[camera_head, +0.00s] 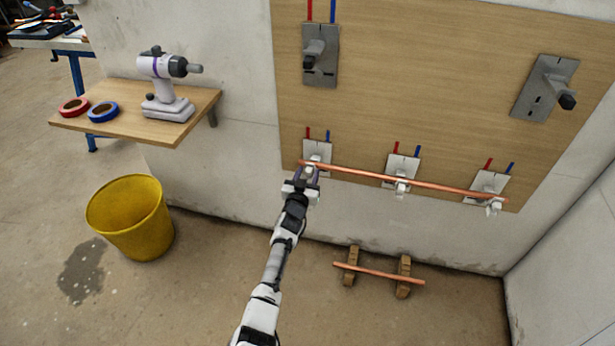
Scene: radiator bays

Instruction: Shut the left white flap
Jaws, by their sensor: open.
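A copper pipe (425,184) runs across three pale clip plates low on the wooden board, sloping down to the right. The left clip plate (317,150) is at the pipe's left end. A small white part, apparently the left white flap (310,170), shows just below that plate, mostly hidden by my gripper. My gripper (306,174) is at this left clip, over or close against the flap; I cannot tell whether they touch. Its jaws are open, though small in this view. White flaps hang below the pipe at the middle clip (402,187) and the right clip (493,208).
Grey brackets (320,68) (546,92) are higher on the board. A wooden shelf (205,100) with a drill (165,85) and tape rolls juts out at left, above a yellow bucket (132,220). Another copper pipe (378,273) rests on wooden blocks on the floor.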

